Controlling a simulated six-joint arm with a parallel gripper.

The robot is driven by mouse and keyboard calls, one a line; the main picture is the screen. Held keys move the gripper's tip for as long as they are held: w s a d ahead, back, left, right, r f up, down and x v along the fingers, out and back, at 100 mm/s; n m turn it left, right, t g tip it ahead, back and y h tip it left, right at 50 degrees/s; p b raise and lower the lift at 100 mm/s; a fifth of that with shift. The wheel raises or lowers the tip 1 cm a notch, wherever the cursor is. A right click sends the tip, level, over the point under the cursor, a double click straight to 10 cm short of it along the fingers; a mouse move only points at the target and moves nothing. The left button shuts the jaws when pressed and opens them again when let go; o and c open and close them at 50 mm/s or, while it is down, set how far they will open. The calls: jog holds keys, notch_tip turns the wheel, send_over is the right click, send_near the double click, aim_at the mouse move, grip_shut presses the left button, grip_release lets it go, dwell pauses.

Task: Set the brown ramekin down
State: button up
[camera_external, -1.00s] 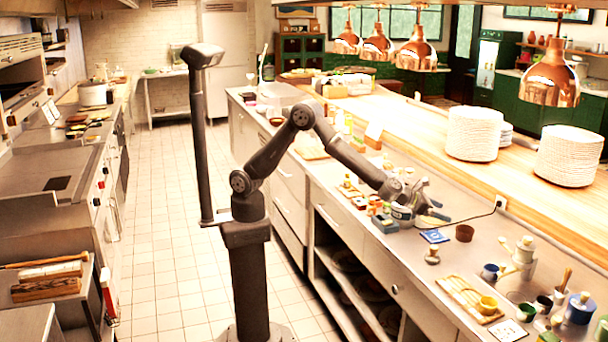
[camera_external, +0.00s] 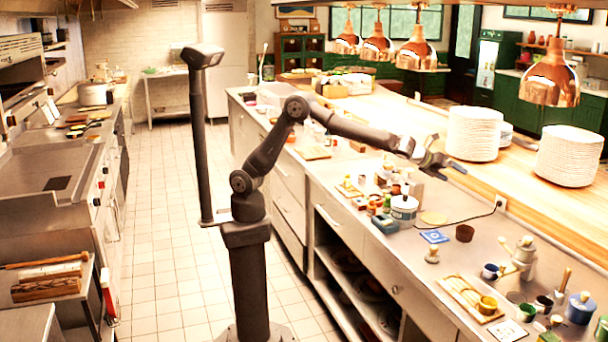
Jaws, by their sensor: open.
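The brown ramekin (camera_external: 464,233) stands upright on the steel counter, right of a blue square tile (camera_external: 434,237). My gripper (camera_external: 453,171) is open and empty. It is raised over the back of the counter, near the wooden pass shelf, above and apart from the ramekin. Nothing hides the ramekin.
A white lidded pot (camera_external: 404,208) and several small jars stand left of the ramekin. A wooden tray (camera_external: 465,296) with a yellow cup (camera_external: 487,305) lies in front. Plate stacks (camera_external: 473,134) stand on the pass shelf (camera_external: 420,125). A cable runs behind the ramekin.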

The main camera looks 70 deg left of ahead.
jog(key=w+n+g, duration=0.2)
jog(key=w+n, duration=0.1)
jog(key=n, duration=0.6)
jog(key=n+g+h, duration=0.3)
jog(key=n, duration=1.1)
send_near(465, 231)
jog(key=d, duration=0.1)
jog(key=d+f, duration=0.1)
jog(key=d, duration=0.3)
jog(key=shift+w+f, duration=0.4)
jog(key=shift+f, duration=0.2)
jog(key=shift+x, duration=2.25)
jog(key=shift+c, duration=0.4)
jog(key=c, duration=1.1)
